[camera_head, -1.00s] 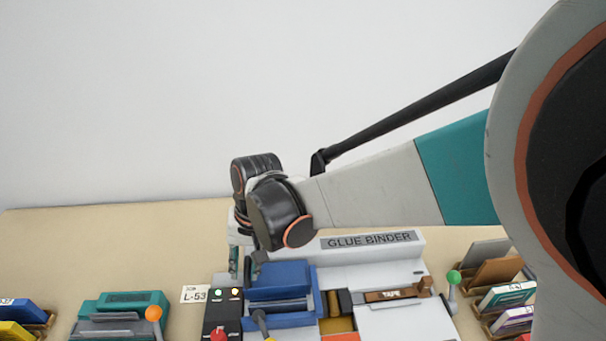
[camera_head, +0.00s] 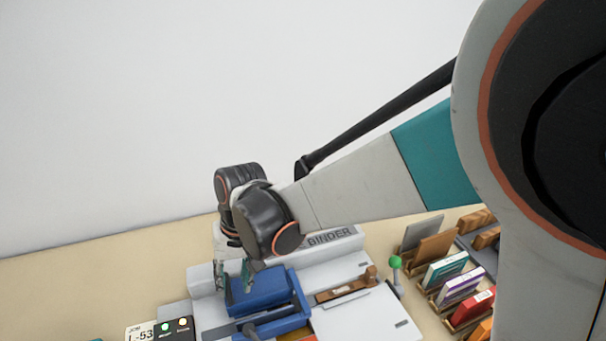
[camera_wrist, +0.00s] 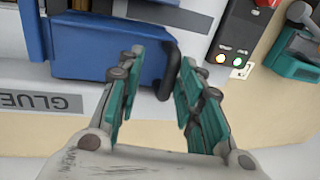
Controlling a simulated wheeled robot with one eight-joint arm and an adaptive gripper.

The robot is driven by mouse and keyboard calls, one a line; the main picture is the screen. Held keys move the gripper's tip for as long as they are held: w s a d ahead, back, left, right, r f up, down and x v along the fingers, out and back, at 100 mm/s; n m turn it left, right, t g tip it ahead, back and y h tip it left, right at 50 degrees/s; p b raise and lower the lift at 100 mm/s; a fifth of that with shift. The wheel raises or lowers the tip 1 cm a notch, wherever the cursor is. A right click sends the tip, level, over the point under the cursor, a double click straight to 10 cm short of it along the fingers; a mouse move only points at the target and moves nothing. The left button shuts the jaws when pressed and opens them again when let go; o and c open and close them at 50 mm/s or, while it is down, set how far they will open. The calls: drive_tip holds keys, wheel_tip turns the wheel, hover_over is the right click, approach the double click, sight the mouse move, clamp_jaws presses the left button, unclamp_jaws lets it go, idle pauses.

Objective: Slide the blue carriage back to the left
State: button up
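The blue carriage (camera_head: 262,288) sits on the grey glue binder (camera_head: 347,241). In the wrist view the carriage (camera_wrist: 88,52) fills the upper left, with its end close to my fingers. My gripper (camera_head: 237,283) points down at the carriage's left rear side. Its two teal fingers are apart in the wrist view (camera_wrist: 158,74). A dark rounded handle (camera_wrist: 169,70) stands at the carriage's end, in the gap near the right finger. I cannot tell whether a finger touches it.
The control box (camera_head: 172,329) with lit lamps stands at the binder's left front, beside the L-53 card (camera_head: 140,333). A green-knobbed lever (camera_head: 395,263) and several upright books (camera_head: 460,288) are to the right. A brown tape holder (camera_head: 345,291) lies right of the carriage.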

drive_tip(key=w+d, duration=0.3)
drive_tip(key=d, duration=0.6)
drive_tip(key=w+d, duration=0.2)
drive_tip(key=d, duration=0.7)
wheel_tip(320, 180, up, 6)
drive_tip(key=d+p, duration=0.1)
drive_tip(key=shift+w+r+p, duration=0.2)
drive_tip(key=shift+r+p, duration=0.05)
drive_tip(key=shift+p, duration=0.15)
